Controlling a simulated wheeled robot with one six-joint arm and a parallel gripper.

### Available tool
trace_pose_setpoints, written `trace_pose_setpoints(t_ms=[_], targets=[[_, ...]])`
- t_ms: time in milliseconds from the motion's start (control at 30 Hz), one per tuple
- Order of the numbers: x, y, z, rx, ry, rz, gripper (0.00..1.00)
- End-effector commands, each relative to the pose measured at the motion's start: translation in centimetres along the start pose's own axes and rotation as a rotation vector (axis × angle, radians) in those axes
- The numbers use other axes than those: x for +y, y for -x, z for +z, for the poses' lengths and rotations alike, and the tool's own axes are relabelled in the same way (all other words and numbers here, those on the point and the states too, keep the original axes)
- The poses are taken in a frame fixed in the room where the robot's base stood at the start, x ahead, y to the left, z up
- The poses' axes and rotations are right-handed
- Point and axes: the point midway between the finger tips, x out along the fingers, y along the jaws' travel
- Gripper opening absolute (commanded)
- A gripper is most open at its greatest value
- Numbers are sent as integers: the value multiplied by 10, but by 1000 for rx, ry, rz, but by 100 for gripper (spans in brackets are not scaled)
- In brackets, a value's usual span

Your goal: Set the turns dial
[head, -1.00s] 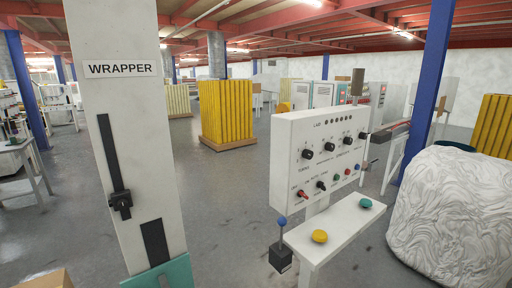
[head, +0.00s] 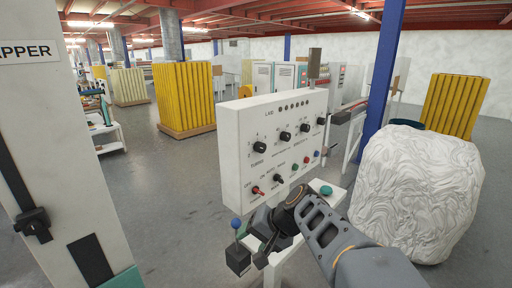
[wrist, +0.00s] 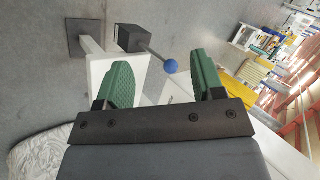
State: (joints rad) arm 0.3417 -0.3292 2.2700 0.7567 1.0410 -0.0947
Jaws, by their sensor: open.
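The white control panel (head: 242,175) stands in the middle of the head view. Its leftmost black dial (head: 260,146) has a label below it that seems to read TURNS. Two more black dials (head: 285,136) (head: 320,121) and a smaller one sit on the same face. My gripper (head: 259,240) is below and in front of the panel, well apart from the dial. In the wrist view my gripper (wrist: 163,78) shows its green fingers spread with nothing held. The dial does not show clearly in the wrist view.
A blue-knobbed lever (head: 236,223) on a black box stands left of my gripper; its blue ball (wrist: 170,66) shows beyond the fingers. A red-tipped switch (head: 257,191) and a green button (head: 326,191) are nearby. The wrapper column (head: 70,190) stands left, a wrapped load (head: 420,190) right.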

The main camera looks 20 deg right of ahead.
Motion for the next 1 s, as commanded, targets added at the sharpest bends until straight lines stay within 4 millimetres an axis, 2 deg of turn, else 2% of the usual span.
trace_pose_setpoints(t_ms=[33,133,300,400,533,700,1000], targets=[[-8,9,-22,21,-90,-96,62],[-24,30,-67,77,-236,-305,62],[-28,80,-135,201,-400,-608,62],[-23,107,-164,269,-455,-736,62],[-16,131,-186,330,-490,-839,62],[-22,135,-202,354,-504,-886,62],[-60,102,-229,354,-506,-885,62]])
